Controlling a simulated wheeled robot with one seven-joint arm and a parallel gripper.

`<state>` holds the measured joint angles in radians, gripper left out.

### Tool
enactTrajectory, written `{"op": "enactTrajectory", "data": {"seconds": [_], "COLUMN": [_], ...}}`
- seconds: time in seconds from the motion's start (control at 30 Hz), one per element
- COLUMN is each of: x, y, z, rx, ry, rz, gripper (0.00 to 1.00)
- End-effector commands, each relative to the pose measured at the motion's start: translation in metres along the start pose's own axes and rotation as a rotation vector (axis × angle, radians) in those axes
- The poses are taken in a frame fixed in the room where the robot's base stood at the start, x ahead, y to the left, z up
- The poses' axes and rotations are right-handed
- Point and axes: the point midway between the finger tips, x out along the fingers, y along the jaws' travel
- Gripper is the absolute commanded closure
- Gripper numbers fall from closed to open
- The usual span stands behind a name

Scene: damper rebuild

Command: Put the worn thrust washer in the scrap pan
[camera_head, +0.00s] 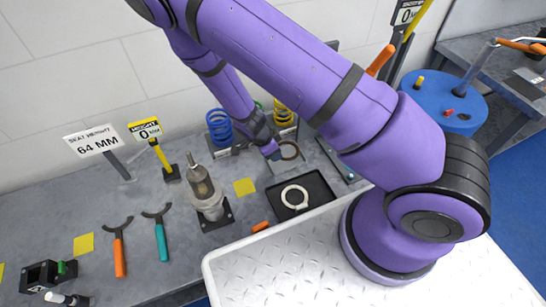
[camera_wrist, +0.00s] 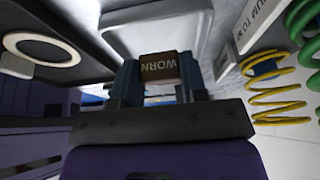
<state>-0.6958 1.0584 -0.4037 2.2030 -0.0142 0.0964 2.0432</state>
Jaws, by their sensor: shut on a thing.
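My gripper (camera_head: 273,153) is at the back of the bench, behind the black tray. In the wrist view my gripper (camera_wrist: 158,82) is shut on a brown tab marked WORN (camera_wrist: 158,66), which I take as part of the worn thrust washer. In the head view a brown ring (camera_head: 291,150) shows right beside the fingertips. A shallow light grey pan (camera_wrist: 120,32) lies beyond the held tab, and its edge also shows in the head view (camera_head: 278,167). Whether it is the scrap pan, and whether the washer touches it, I cannot tell.
A black tray (camera_head: 318,185) holds a cream ring (camera_head: 295,197). Blue (camera_head: 220,128) and yellow (camera_head: 284,113) springs stand close behind my gripper. A damper body (camera_head: 204,190) stands upright to the left. Orange (camera_head: 119,255) and teal (camera_head: 161,238) tools lie further left.

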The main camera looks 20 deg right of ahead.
Motion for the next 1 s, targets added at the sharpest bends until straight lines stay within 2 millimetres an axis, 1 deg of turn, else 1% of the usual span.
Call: {"op": "enactTrajectory", "data": {"seconds": [0.2,0.27,0.63,0.67,0.7,0.73,0.77,1.0], "x": [0.027,0.032,0.035,0.035,0.035,0.035,0.035,0.035], "y": [0.001,0.001,0.001,0.001,0.001,0.001,0.001,0.001], "z": [0.011,0.013,0.014,0.014,0.014,0.014,0.014,0.014], "rx": [-0.002,-0.002,0.000,0.000,0.000,0.000,-0.001,-0.001], "ry": [0.001,0.001,0.000,0.000,0.000,0.000,0.000,0.000], "rz": [0.003,0.002,0.001,0.001,0.001,0.001,0.001,0.001], "gripper": [0.89,0.89,0.89,0.56,0.47,0.40,0.35,0.35]}}
